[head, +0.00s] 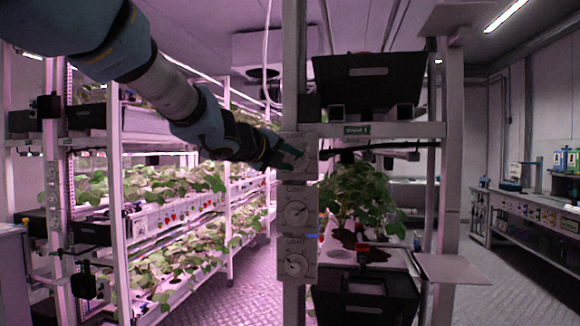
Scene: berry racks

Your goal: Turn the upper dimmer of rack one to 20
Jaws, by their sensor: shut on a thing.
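The upper dimmer (310,140) is a pale panel marked LIGHT at the top of a column of three on the rack's front post. My gripper (297,157) reaches it from the left and is shut on its knob. My fingers cover the knob and most of its scale, so I cannot read its setting. A small dark green label (357,130) sits on the rack's crossbar to the right; it seems to read RACK 1.
Below are the middle dimmer (296,213) and the lower dimmer (296,265), close under my gripper. A black crate (367,80) stands on the rack's top, and leafy plants (355,195) grow inside. Another planted rack (118,200) stands left. The aisle floor (510,290) at right is clear.

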